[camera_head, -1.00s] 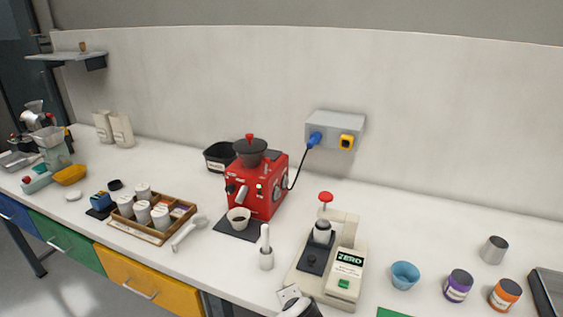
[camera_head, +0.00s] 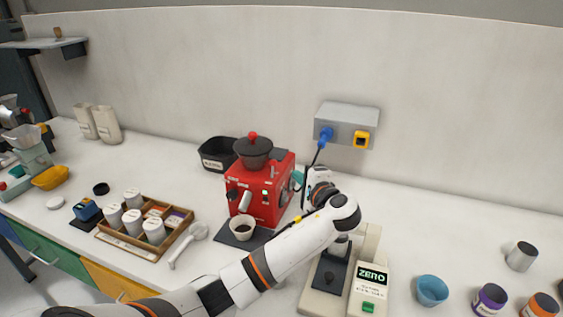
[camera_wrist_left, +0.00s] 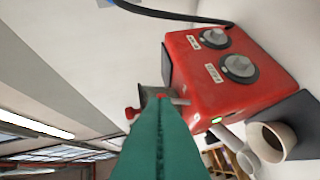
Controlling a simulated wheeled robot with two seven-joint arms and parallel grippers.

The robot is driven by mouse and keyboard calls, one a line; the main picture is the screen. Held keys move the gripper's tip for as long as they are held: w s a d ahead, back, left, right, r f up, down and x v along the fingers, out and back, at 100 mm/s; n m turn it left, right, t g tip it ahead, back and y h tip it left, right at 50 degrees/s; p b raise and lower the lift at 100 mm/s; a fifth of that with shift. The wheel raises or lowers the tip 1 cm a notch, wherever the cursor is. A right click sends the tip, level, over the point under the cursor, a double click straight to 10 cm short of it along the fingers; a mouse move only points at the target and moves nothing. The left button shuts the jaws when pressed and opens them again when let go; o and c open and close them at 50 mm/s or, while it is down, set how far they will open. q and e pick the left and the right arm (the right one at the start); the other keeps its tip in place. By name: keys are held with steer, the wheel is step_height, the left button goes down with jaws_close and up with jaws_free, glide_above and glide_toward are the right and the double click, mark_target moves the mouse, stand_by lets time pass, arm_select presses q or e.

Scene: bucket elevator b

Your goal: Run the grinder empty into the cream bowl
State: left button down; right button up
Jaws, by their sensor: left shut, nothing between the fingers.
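The red grinder (camera_head: 261,192) stands on the bench with a dark lidded hopper (camera_head: 253,151) on top. A small green light shows on its front, and in the wrist view the grinder (camera_wrist_left: 228,75) shows two grey knobs on its side. The cream bowl (camera_head: 243,230) stands under the spout with dark stuff inside; it also shows in the wrist view (camera_wrist_left: 270,141). My left gripper (camera_head: 298,178) is shut and empty, beside the grinder's right side. Its teal fingers (camera_wrist_left: 160,105) point toward the grinder; contact cannot be told. My right gripper is out of view.
A grey wall socket box (camera_head: 346,121) holds the blue plug, with a dark cable running down to the grinder. A scale (camera_head: 370,285) stands partly behind my left arm. A wooden tray (camera_head: 180,238) of white jars and a blue cup (camera_head: 431,290) flank the area.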

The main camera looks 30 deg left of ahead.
arm_select(q)
steer(key=p+x, duration=0.2)
steer(key=x, duration=0.8)
steer(key=shift+p, duration=0.4)
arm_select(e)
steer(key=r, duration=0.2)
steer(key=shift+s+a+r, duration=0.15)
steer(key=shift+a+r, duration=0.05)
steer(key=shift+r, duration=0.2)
arm_select(q)
steer(key=shift+f, duration=0.15)
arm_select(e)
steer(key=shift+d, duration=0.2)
arm_select(q)
steer(key=s+n+b, duration=0.1)
steer(key=b, duration=0.2)
steer(key=s+t+y+b, duration=0.1)
steer(key=b, duration=0.2)
steer(key=shift+s+d+r+n, duration=0.2)
steer(key=shift+s+d+n, duration=0.05)
steer(key=shift+s+n, duration=0.15)
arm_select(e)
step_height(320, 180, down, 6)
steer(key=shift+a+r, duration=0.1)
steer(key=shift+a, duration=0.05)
arm_select(q)
steer(key=shift+f, duration=0.1)
